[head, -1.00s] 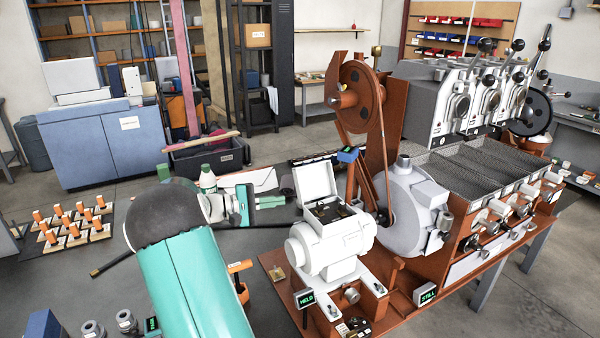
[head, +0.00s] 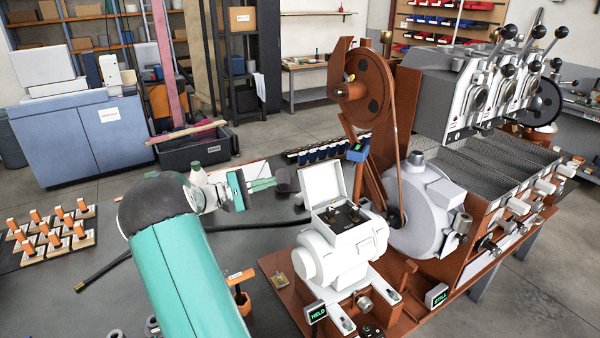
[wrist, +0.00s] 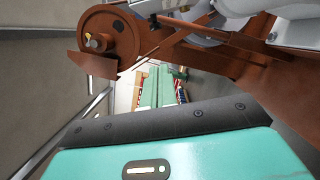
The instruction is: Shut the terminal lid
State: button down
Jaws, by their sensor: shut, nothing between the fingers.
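The terminal lid (head: 322,188) is a pale grey-white panel standing open and upright on the back edge of the terminal box. The box (head: 349,226) sits on top of a white motor (head: 337,262), and dark terminals show inside its open top. My gripper (head: 274,183) is left of the lid in the head view, at about the height of the lid's upper part and apart from it. Its pale green fingers are together and empty. The fingers also show in the wrist view (wrist: 157,88). I cannot pick out the lid there.
A rust-coloured belt wheel (head: 362,90) and frame rise behind the motor. A grey blower housing (head: 422,215) stands to its right. A dark cylinder (head: 288,180) appears just beyond my fingertips. Orange-handled pieces (head: 57,230) stand at the left.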

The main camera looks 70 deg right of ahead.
aim_at(309, 174)
jog(key=s+d, duration=0.1)
jog(key=s, duration=0.2)
jog(key=s+d+r, duration=0.1)
jog(key=s, duration=0.3)
jog(key=s+d+r, duration=0.1)
jog(key=s+d, duration=0.1)
jog(key=s, duration=0.1)
jog(key=shift+s+r, duration=0.25)
jog(key=shift+s, duration=0.15)
jog(key=shift+s+a+r, duration=0.1)
jog(key=shift+s+a, duration=0.05)
jog(key=shift+s, duration=0.25)
jog(key=shift+a+r, duration=0.1)
jog(key=shift+a, duration=0.05)
jog(key=shift+s+r+m, duration=0.1)
jog(key=shift+r+m, duration=0.1)
jog(key=shift+m, duration=0.1)
